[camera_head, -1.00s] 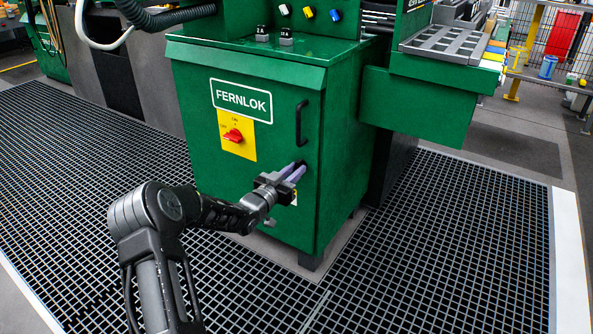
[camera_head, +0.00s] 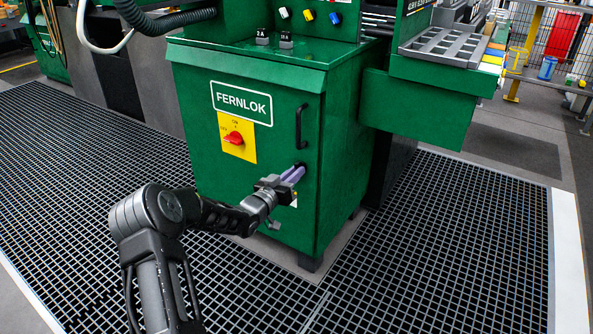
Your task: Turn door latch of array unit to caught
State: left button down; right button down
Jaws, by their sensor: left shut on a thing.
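The green cabinet (camera_head: 262,180) with the FERNLOK label stands in the middle, its door shut as far as I can tell. A black vertical handle (camera_head: 300,127) sits at the door's upper right. My left gripper (camera_head: 294,173) reaches the door's right side below that handle, its pale purple fingers shut at the dark door latch (camera_head: 302,166). The fingers hide most of the latch, so I cannot tell its angle. My right gripper is not in view.
A red rotary switch (camera_head: 234,138) on a yellow plate is on the door. A green box with a grey tray (camera_head: 447,47) juts out at the right. Black grating (camera_head: 440,240) covers the floor, clear to the right of the cabinet.

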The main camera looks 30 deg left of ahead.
pick_arm(q)
jog(key=shift+n, duration=1.1)
jog(key=shift+p, duration=0.3)
jog(key=shift+n+p, duration=0.6)
jog(key=shift+n, duration=1.7)
jog(key=n+p, duration=0.1)
jog(key=n, duration=0.3)
jog(key=shift+n, duration=0.3)
